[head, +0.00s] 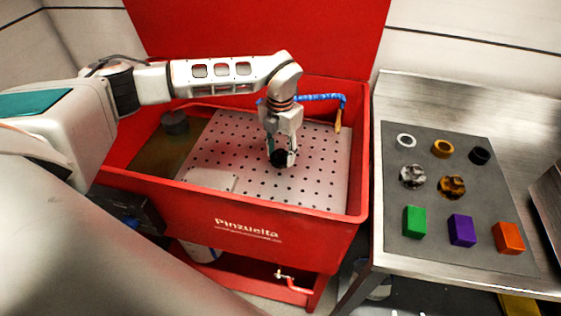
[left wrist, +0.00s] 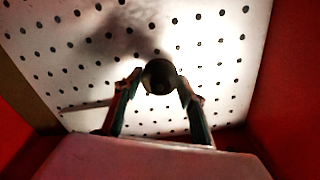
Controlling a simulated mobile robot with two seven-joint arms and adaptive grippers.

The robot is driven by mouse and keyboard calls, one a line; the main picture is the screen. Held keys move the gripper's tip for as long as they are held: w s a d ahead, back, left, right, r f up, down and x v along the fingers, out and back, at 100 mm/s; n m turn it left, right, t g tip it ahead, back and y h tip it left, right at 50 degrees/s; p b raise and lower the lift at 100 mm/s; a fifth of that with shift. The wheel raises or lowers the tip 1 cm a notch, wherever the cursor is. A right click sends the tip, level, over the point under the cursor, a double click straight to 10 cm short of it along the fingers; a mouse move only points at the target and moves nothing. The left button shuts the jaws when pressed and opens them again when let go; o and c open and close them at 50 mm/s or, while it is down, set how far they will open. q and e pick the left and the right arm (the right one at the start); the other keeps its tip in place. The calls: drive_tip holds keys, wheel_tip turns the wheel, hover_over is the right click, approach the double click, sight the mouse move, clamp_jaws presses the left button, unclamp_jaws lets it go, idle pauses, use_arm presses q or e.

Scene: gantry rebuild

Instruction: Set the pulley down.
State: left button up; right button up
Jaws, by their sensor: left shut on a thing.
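The pulley (head: 282,159) is a small, dark, round piece. My left gripper (head: 280,151) points down over the perforated plate (head: 235,150) of the red wash basin and is shut on the pulley. In the left wrist view the pulley (left wrist: 158,77) sits between the two fingertips (left wrist: 160,85), with the plate behind it. I cannot tell whether the pulley touches the plate or is just above it. My right gripper is not in view.
Red basin walls (head: 250,205) surround the plate. A blue hose (head: 320,98) with a brush end hangs at the back right. A dark round object (head: 174,122) stands at the left. On the right, a grey mat (head: 440,200) holds rings, gears and coloured blocks. The plate around the gripper is clear.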

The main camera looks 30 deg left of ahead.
sight(281, 161)
use_arm(q)
drive_tip(key=shift+f, duration=2)
drive_tip(key=shift+f, duration=0.15)
drive_tip(key=o, duration=1.3)
wheel_tip(281, 161, up, 12)
drive_tip(key=shift+r, duration=0.15)
